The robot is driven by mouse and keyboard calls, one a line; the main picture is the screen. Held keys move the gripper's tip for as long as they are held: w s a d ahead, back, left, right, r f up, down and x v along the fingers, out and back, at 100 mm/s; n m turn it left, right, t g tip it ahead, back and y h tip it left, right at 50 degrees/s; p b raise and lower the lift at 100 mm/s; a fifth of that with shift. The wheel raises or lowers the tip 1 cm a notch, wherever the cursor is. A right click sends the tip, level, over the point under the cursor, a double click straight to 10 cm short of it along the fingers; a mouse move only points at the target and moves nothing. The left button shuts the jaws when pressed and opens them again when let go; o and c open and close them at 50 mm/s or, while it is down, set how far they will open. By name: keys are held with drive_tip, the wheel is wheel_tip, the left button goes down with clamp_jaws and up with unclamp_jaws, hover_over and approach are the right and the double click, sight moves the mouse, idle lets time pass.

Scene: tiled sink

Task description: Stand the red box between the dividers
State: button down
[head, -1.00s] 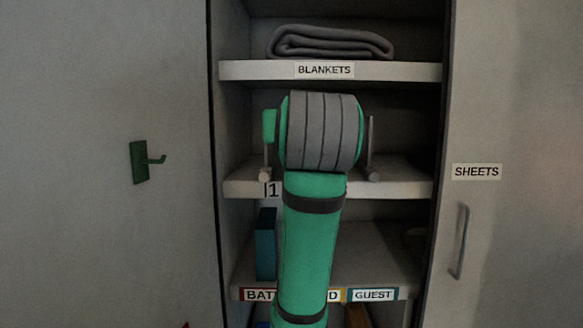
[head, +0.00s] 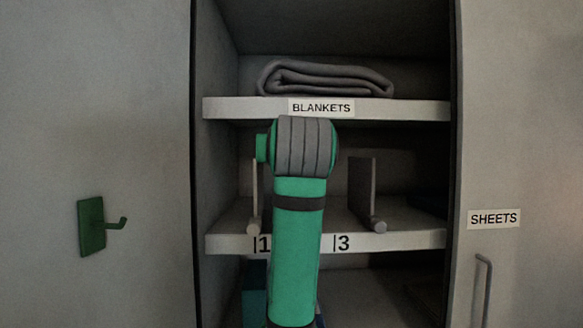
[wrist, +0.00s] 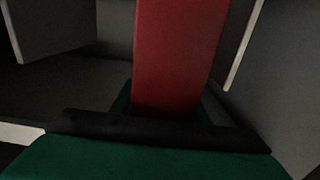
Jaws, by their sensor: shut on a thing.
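The red box (wrist: 180,55) stands up tall in the middle of the wrist view, with its lower end at my gripper (wrist: 160,130). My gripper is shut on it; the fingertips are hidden. In the wrist view a grey divider (wrist: 55,25) is on the left and a thin pale-edged divider (wrist: 243,45) is close on the right, with the box between them in the picture. In the head view the left divider (head: 254,195) and right divider (head: 362,188) stand on the middle shelf. My arm hides the gripper and box there.
The middle shelf (head: 410,238) shows labels 1 and 3; my arm covers the stretch between. Above is a shelf with a folded grey blanket (head: 325,78). A teal box (head: 254,290) stands below. A green hook (head: 92,226) is on the left, a door handle (head: 484,290) on the right.

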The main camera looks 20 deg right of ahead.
drive_tip(key=shift+w+d+f, duration=0.35)
drive_tip(key=shift+w+f, duration=0.2)
drive_tip(key=shift+w, duration=0.65)
drive_tip(key=shift+w+d+f, duration=0.35)
drive_tip(key=shift+w+f, duration=0.25)
drive_tip(key=shift+w, duration=0.65)
drive_tip(key=shift+w+d+f, duration=0.35)
drive_tip(key=shift+w+f, duration=0.2)
drive_tip(key=shift+w, duration=0.65)
drive_tip(key=c, duration=1)
unclamp_jaws()
drive_tip(key=shift+f, duration=0.15)
drive_tip(key=shift+c, duration=0.2)
drive_tip(key=shift+s, duration=0.3)
drive_tip(key=v, duration=1.1)
drive_tip(key=shift+s+a, duration=0.15)
drive_tip(key=shift+s, duration=0.1)
